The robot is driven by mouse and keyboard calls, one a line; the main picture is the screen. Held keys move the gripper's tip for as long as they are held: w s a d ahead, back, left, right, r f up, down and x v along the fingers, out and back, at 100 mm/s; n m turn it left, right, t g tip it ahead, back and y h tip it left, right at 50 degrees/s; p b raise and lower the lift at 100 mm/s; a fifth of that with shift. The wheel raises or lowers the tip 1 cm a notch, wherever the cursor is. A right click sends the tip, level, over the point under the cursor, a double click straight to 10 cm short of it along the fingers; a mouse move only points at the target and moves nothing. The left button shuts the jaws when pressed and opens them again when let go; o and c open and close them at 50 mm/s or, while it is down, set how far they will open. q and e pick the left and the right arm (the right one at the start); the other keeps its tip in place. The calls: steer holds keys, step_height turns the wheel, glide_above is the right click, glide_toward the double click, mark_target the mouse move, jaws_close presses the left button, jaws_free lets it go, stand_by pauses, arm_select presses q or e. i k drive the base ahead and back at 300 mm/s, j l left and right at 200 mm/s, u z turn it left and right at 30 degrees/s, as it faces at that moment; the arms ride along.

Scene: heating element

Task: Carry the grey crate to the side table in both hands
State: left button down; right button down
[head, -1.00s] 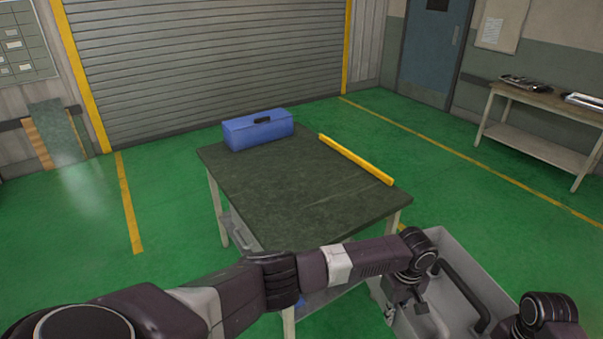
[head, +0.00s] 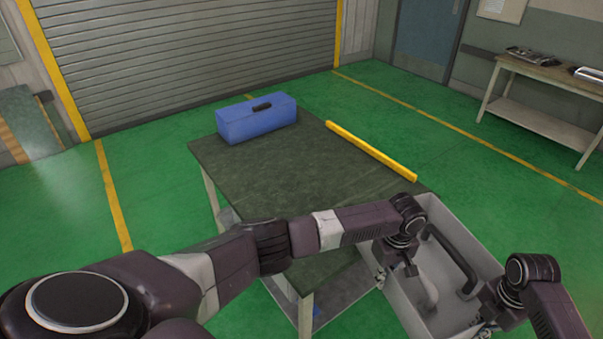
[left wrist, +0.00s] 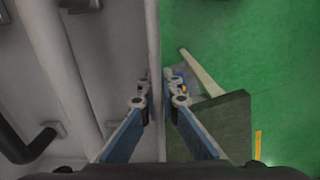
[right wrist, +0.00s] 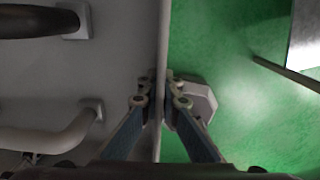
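The grey crate (head: 408,307) is at the lower right of the head view, beside the right front corner of the dark-topped table (head: 285,170). My left gripper (head: 397,271) is shut on its wall; in the left wrist view the crate wall (left wrist: 152,35) runs between the fingers (left wrist: 157,85). My right gripper (head: 485,322) is shut on the wall nearer me; the right wrist view shows that wall (right wrist: 163,40) between the fingers (right wrist: 160,88). The crate holds a dark curved bar (head: 455,258) and a pale bar (head: 428,285). Its underside is hidden.
A blue toolbox (head: 257,119) and a long yellow bar (head: 370,150) lie on the dark-topped table; its middle is bare. A bench (head: 560,80) with equipment stands by the far right wall. Green floor (head: 510,170) is open between them. My left arm crosses the table's front.

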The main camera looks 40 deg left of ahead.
mark_target(322, 173)
steer(key=i+j, duration=0.1)
steer(key=j, duration=0.3)
steer(key=i+j, duration=0.15)
steer(key=j, duration=0.25)
steer(key=i+j, duration=0.1)
steer(key=j, duration=0.3)
steer(key=i+j, duration=0.15)
steer(key=j, duration=0.3)
steer(key=i+j, duration=0.1)
steer(key=j, duration=0.3)
steer(key=i+j+z, duration=0.1)
steer(key=j, duration=0.3)
steer(key=i+j, duration=0.15)
steer(key=j, duration=0.25)
